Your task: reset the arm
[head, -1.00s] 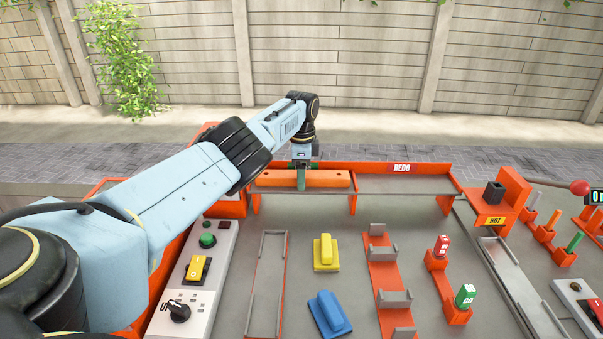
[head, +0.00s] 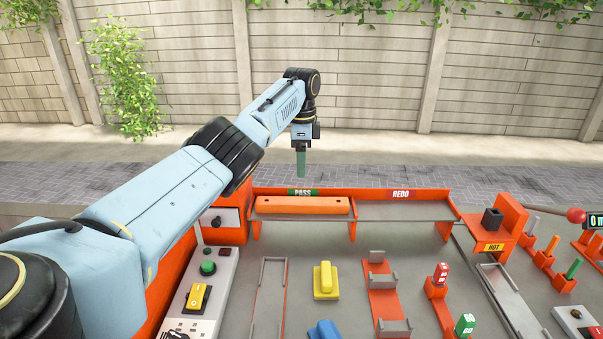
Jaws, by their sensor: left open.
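My left arm reaches in from the left. My left gripper (head: 301,164) points down in the air above and behind the back trays, with nothing visible between its fingers. An orange plank (head: 303,205) lies in the tray section labelled PASS (head: 303,192), below the gripper and apart from it. My right gripper is not in the view.
The REDO section (head: 400,211) beside it looks empty. A yellow-handled block (head: 326,281) and a blue one (head: 325,331) stand on the grey table. A control panel (head: 205,290) stands left, an orange HOT station (head: 493,230) right. Free air surrounds the raised gripper.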

